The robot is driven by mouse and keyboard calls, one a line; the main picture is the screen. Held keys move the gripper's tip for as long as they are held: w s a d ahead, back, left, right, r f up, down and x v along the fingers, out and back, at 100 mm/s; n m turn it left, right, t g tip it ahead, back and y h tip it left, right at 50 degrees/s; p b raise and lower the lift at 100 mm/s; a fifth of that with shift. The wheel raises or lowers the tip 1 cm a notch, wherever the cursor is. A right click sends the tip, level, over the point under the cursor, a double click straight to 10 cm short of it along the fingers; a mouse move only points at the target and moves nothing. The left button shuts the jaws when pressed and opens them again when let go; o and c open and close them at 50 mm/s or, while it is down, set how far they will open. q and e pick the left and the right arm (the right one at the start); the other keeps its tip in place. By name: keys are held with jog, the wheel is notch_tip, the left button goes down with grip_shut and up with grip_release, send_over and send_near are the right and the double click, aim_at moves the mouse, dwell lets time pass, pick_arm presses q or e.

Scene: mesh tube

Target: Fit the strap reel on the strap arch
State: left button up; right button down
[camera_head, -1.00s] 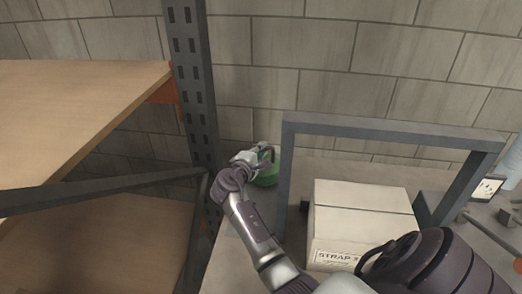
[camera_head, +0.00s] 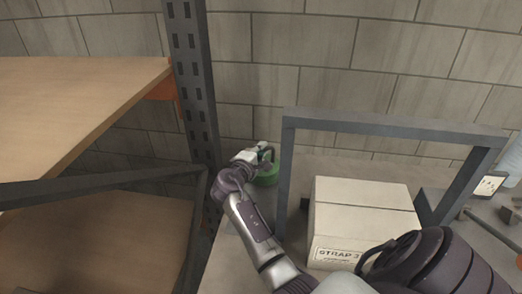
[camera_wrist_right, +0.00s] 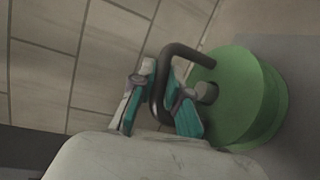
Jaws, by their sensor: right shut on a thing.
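The strap reel (camera_head: 266,179) is green and round, at the far left corner of the bench, mostly behind my right gripper (camera_head: 262,154) in the head view. In the right wrist view the reel (camera_wrist_right: 248,98) shows a dark bent handle (camera_wrist_right: 186,50) on a hub. My right gripper (camera_wrist_right: 160,105) is shut on this handle, its teal fingers on either side of it. I cannot tell whether the reel touches the bench. The strap arch (camera_head: 390,128) is a grey frame standing on the bench right of the gripper. My left gripper is not in view.
A cardboard box labelled STRAP (camera_head: 362,215) stands under the arch. A dark rack post (camera_head: 190,80) and wooden shelves (camera_head: 75,95) are close on the left. A small display (camera_head: 489,185) is at the far right. A block wall is behind.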

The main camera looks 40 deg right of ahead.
jog(key=shift+f+b, duration=0.4)
jog(key=shift+f, duration=0.1)
dwell(0.4)
jog(key=c, duration=1.1)
grip_release()
jog(key=shift+a+f, duration=0.1)
